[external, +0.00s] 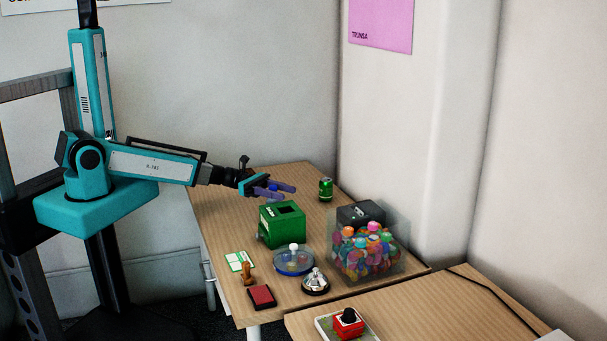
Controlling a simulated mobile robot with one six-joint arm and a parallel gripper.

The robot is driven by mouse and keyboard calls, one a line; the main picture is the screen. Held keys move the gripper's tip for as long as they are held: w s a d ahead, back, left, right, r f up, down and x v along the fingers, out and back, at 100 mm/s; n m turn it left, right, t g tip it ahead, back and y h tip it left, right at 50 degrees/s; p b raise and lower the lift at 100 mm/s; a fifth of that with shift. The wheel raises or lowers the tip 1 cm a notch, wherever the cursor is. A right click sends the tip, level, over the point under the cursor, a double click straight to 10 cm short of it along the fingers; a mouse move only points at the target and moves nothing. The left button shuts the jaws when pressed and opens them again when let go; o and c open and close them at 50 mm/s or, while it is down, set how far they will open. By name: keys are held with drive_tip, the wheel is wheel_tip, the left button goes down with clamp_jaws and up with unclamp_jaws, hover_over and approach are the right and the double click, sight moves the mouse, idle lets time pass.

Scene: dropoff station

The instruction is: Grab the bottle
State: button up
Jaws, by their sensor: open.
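My gripper (283,190) reaches in from the left above the back of the wooden table. Its purple fingers are apart and point right. A small blue piece (273,186) shows at the fingers; I cannot tell whether it is a bottle's top or part of my gripper. No bottle can be made out for certain. A green can (326,190) stands upright to the right of the fingertips, apart from them. A round clear and blue object with a white knob (293,260) sits nearer the front.
A green box (283,228) stands just in front of my gripper. A clear bin (370,262) of colourful items, a bell (316,282), a stamp (247,274), a red pad (262,297) and a card (239,261) crowd the front. The table's back left is clear.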

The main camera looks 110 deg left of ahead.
clamp_jaws()
drive_tip(key=shift+r, duration=0.2)
idle(0.5)
wheel_tip(320, 180, up, 10)
drive_tip(key=b, duration=0.1)
drive_tip(key=shift+f, duration=0.2)
idle(0.4)
idle(0.6)
